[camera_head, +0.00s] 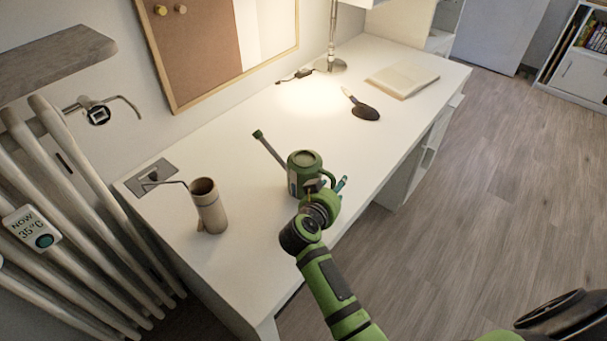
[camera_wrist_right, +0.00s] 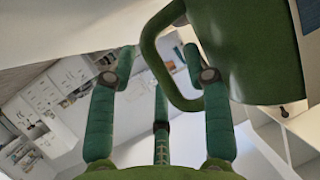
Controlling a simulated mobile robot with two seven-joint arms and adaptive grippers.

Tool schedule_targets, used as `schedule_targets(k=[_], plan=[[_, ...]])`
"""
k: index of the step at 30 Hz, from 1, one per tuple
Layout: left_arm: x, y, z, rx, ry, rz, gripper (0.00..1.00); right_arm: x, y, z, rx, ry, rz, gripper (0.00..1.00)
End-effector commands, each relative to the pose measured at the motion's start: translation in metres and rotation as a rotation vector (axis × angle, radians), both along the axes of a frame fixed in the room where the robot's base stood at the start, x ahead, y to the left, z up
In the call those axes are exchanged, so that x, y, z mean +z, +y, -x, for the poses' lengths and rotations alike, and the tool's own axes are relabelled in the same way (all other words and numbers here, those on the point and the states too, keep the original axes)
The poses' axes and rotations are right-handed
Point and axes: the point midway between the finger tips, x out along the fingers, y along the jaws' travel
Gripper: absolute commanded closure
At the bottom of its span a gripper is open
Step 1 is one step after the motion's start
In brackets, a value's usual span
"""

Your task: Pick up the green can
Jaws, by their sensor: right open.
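The green can (camera_head: 303,160) is a watering can with a long thin spout pointing up and left and a loop handle on its right. It stands upright on the white desk (camera_head: 250,130). My right gripper (camera_head: 330,187) is at the can's handle side, close to the body. In the right wrist view the can's body (camera_wrist_right: 255,50) fills the upper right. Its loop handle (camera_wrist_right: 150,50) lies between the spread fingertips of my right gripper (camera_wrist_right: 160,68). The fingers are open; whether any touches the handle, I cannot tell. My left gripper is not in view.
A beige cylinder (camera_head: 209,206) stands left of the can. A radiator (camera_head: 75,210) is at the left.

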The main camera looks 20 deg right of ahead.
Motion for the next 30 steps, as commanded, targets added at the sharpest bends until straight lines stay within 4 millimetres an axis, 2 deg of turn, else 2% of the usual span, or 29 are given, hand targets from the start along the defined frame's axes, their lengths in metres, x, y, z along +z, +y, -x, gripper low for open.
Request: schedule_targets(k=[1, 10, 12, 14, 30], plan=[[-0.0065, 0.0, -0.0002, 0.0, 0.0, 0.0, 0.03, -0.0041, -0.0021, -0.0005, 0.001, -0.002, 0.0, 0.5], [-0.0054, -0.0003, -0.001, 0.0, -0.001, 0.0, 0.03, -0.0017, -0.0038, -0.0007, 0.002, -0.001, 0.001, 0.5], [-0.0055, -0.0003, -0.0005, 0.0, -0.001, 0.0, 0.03, -0.0018, -0.0037, -0.0008, 0.002, -0.001, 0.001, 0.78], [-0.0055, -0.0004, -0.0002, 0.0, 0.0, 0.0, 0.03, -0.0019, -0.0037, -0.0007, 0.002, -0.001, 0.0, 1.0], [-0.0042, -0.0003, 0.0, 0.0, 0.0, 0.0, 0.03, 0.0032, -0.0032, -0.0015, 0.003, -0.005, -0.001, 1.0]])
